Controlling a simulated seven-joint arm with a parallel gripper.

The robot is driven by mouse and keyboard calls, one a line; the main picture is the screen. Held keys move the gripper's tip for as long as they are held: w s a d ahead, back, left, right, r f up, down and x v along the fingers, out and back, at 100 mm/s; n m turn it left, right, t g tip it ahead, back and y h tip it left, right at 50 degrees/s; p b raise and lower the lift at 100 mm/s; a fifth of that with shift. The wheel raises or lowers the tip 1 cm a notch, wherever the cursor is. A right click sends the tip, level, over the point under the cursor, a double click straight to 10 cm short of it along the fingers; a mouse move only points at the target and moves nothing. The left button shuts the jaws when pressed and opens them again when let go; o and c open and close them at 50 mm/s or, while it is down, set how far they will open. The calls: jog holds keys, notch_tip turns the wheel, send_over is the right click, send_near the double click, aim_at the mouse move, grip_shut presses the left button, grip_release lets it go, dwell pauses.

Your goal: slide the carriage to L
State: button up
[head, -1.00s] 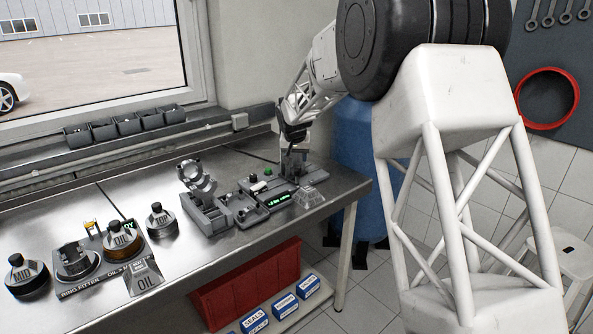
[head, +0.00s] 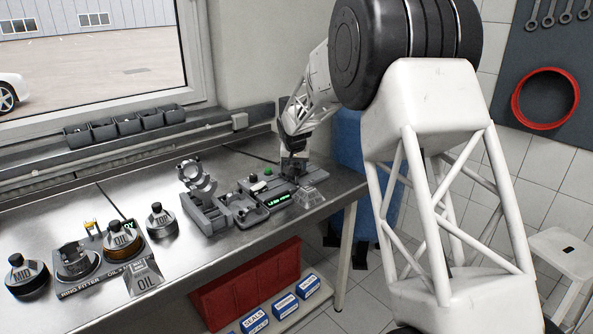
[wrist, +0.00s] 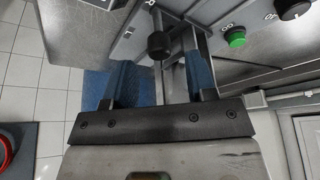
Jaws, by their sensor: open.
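My gripper (head: 293,172) points down over the right end of a grey bench device (head: 270,193) with a green-lit display. In the wrist view my gripper's two fingers (wrist: 161,75) are open and well apart. A black round knob (wrist: 158,43) on a thin rod shows between and just beyond the fingertips, beside a slot in the grey panel (wrist: 190,30). It seems to be the carriage's handle; the carriage body is not clear. Nothing is seen gripped.
A green button (wrist: 235,37) and a black dial (wrist: 293,9) stand on the panel, right of the knob. A clear block (head: 309,197) sits by the bench's front edge. A grey fixture (head: 203,200) stands left of the device. A blue drum (head: 348,150) is beyond the bench end.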

aim_at(297, 169)
jog(key=shift+x, duration=1.75)
jog(key=shift+c, duration=0.3)
grip_shut()
